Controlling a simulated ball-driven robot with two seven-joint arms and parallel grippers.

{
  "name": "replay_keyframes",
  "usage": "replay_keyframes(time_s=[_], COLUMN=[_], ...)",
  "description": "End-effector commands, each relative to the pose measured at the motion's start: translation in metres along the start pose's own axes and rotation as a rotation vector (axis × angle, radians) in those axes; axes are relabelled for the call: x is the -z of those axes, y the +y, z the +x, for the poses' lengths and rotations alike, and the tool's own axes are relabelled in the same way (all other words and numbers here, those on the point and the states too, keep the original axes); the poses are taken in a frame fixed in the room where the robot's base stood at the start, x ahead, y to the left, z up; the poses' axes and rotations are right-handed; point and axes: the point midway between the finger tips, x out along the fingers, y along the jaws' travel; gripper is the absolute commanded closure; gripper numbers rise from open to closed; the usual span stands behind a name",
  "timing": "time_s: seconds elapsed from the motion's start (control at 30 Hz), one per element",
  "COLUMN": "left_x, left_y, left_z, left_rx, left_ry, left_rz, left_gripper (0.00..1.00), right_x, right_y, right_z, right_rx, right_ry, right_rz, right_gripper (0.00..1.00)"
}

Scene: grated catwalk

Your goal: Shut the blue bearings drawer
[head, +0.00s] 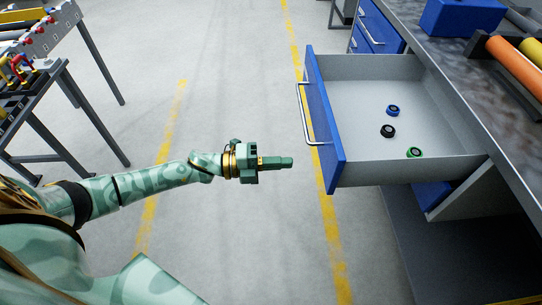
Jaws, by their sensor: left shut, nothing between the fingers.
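The blue-fronted drawer (325,128) stands pulled open from the workbench on the right, with a pale grey inside. A silver bar handle (305,112) is on its blue front. Inside lie a blue-ringed bearing (393,110), a black bearing (388,131) and a green-ringed bearing (415,152). My left gripper (290,162) is shut and empty. In the picture it is just left of the drawer front, near the lower end of the handle, with a small gap between them. My right gripper is not in view.
The workbench top (440,50) holds a blue box (462,16) and orange (515,62) and yellow rollers. More blue drawers (378,30) are behind the open one. A metal-legged table (45,75) with parts stands at left. The floor between is clear, with yellow lines.

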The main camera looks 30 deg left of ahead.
Motion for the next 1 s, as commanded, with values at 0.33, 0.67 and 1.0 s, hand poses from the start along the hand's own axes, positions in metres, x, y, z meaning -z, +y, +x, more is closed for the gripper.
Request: replay_keyframes(time_s=[0.33, 0.67, 1.0], left_x=[0.0, -0.001, -0.001], left_y=[0.003, 0.002, 0.001], left_z=[0.067, 0.085, 0.085], left_rx=[0.0, -0.002, -0.001], left_ry=[-0.001, -0.003, -0.003], left_rz=[-0.002, -0.004, -0.004], left_gripper=[1.0, 1.0, 1.0], right_x=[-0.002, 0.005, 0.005], right_y=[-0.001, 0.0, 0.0], right_z=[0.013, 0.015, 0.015], right_rx=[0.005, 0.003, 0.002], right_ry=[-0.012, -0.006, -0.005], right_rz=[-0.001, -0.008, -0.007], right_gripper=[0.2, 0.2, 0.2])
